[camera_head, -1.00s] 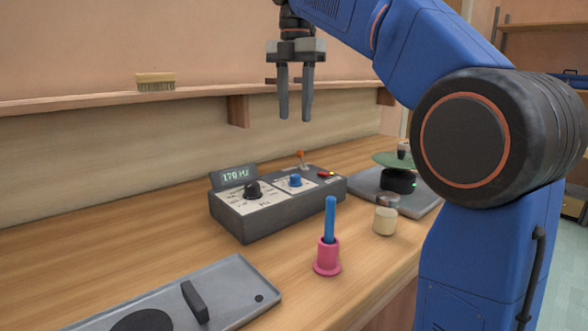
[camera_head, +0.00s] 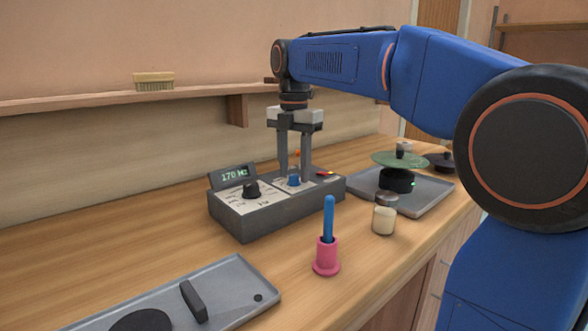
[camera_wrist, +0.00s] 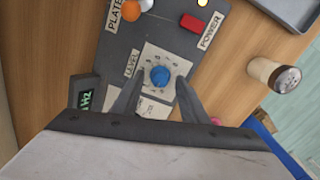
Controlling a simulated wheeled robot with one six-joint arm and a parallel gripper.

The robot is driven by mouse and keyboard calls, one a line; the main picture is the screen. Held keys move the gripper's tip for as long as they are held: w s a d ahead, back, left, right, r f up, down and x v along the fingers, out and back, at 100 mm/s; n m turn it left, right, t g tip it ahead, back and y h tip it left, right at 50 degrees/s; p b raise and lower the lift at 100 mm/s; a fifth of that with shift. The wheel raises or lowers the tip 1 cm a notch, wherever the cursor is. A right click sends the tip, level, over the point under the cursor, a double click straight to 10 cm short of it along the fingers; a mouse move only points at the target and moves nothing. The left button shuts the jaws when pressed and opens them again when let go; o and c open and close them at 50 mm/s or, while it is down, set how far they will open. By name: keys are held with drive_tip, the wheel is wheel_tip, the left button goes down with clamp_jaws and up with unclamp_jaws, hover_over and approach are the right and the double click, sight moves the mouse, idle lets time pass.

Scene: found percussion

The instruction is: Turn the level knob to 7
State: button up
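The level knob (camera_head: 294,180) is a small blue knob on the right part of the grey control box (camera_head: 262,218). In the wrist view the blue knob (camera_wrist: 160,76) sits on a pale dial plate marked LEVEL, with numbers too small to read surely. My gripper (camera_head: 294,176) points down over the knob. Its two fingers are apart, one on each side of the knob, with gaps between them and it in the wrist view (camera_wrist: 155,92). The black Hz knob (camera_head: 251,189) is to the left. The display (camera_head: 235,175) reads 170 Hz.
A pink holder with a blue stick (camera_head: 327,255) and a cream-coloured jar (camera_head: 384,220) stand in front. A tray with a green disc (camera_head: 399,159) is at right.

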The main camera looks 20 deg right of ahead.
drive_tip(key=shift+f, duration=0.15)
clamp_jaws()
